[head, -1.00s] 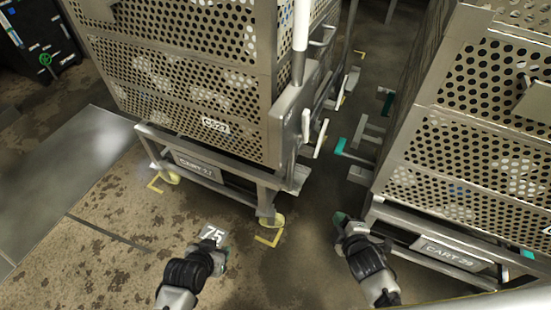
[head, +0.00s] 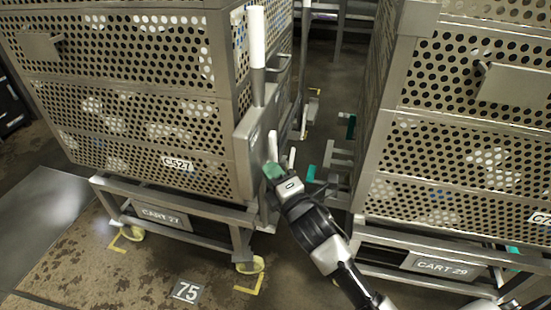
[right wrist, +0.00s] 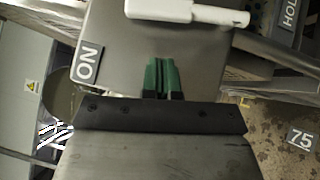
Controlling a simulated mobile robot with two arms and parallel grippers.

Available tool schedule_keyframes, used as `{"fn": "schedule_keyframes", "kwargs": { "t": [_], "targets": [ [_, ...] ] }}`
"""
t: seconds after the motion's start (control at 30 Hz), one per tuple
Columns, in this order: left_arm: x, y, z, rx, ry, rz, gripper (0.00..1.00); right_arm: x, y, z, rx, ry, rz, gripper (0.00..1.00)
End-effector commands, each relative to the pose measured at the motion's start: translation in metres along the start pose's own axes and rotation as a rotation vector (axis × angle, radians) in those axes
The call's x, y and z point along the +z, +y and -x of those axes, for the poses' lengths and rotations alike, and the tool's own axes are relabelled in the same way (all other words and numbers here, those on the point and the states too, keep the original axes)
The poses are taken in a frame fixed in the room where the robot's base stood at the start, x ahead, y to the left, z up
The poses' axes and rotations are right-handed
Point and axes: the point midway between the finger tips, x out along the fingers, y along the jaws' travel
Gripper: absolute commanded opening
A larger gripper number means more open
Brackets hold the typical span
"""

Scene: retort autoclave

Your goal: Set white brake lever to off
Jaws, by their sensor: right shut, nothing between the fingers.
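The white brake lever (head: 272,145) is a short white bar beside the grey plate (head: 247,150) at the right end of the near cart. In the right wrist view the white lever (right wrist: 190,11) lies across the top of the plate, its thin end to the right. I see no "OFF" label. My right gripper (head: 272,171) is shut and empty in front of the plate, just below the lever. Its green fingers (right wrist: 161,76) appear apart from the lever. My left gripper is out of view.
The perforated cart "CART 27" (head: 160,214) stands on the left, with a tall white-gripped handle (head: 257,35) above the plate. "CART 29" (head: 440,266) stands close on the right. A narrow gap between them holds more levers, including another white bar (head: 291,158).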

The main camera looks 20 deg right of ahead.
Motion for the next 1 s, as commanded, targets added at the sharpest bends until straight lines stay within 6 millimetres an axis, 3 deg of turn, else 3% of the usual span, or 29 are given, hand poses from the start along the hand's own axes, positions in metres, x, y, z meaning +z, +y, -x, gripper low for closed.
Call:
{"fn": "schedule_keyframes", "kwargs": {
  "t": [0.03, 0.3, 0.87, 1.0],
  "targets": [
    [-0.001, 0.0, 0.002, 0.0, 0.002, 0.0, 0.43, 0.001, 0.0, -0.011, 0.002, -0.001, 0.002, 0.0],
    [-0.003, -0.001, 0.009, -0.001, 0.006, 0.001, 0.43, 0.026, -0.001, -0.031, -0.001, 0.0, 0.002, 0.0],
    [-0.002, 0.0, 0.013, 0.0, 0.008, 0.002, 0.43, 0.029, 0.0, -0.033, -0.004, 0.0, -0.003, 0.0],
    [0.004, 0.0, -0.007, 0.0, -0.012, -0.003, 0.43, 0.03, 0.002, -0.034, -0.014, 0.0, -0.012, 0.0]
  ]
}}
